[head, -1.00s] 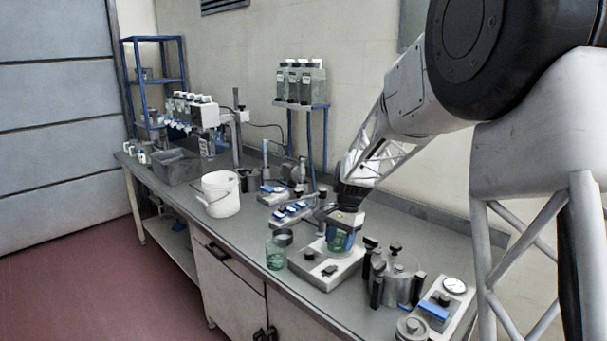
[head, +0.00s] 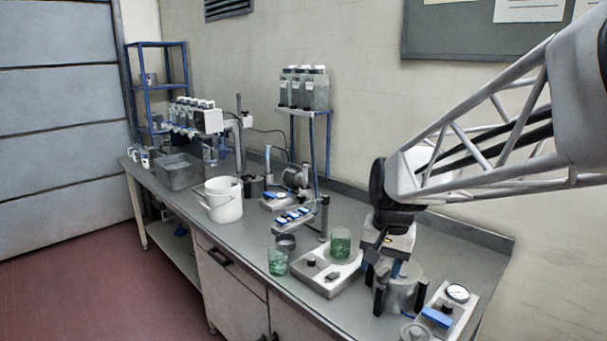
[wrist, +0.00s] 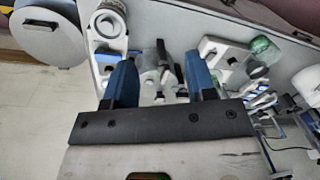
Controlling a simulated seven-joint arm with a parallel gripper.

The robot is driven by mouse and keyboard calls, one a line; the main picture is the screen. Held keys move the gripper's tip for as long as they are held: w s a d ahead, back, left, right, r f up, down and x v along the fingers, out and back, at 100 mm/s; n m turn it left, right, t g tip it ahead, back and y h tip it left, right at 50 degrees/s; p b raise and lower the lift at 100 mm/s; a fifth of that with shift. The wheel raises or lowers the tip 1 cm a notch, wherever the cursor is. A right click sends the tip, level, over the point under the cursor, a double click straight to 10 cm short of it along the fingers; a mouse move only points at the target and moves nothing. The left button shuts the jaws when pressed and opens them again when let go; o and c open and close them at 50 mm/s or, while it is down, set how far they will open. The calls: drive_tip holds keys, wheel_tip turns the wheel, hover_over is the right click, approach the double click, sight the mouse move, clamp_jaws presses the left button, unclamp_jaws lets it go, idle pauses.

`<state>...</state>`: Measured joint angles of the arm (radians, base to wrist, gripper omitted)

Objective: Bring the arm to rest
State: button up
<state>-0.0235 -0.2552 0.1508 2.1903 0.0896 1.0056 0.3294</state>
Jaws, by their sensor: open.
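My gripper (head: 393,268) hangs pointing down at the right of the bench in the head view. It is just above or in front of a grey pot (head: 403,293) with black clamps; I cannot tell the exact gap. In the wrist view my gripper (wrist: 162,72) shows two blue fingers spread apart, with nothing held between them. A beaker of green contents (head: 341,246) stands upright on a white hotplate (head: 318,277), to the left of my gripper and apart from it. It also shows in the wrist view (wrist: 264,50).
A second green beaker (head: 278,263) stands left of the hotplate. A gauge unit (head: 457,294) lies right of the pot. A white bucket (head: 223,203), blue-topped devices (head: 293,217) and a bottle shelf (head: 304,110) stand farther left. The bench's back right is clear.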

drive_tip(key=s+d+f+n+t+h, duration=0.1)
drive_tip(key=s+d+n+t, duration=0.1)
drive_tip(key=s, duration=1.9)
drive_tip(key=shift+d+n, duration=0.45)
drive_tip(key=shift+n, duration=0.45)
drive_tip(key=shift+w+f, duration=0.1)
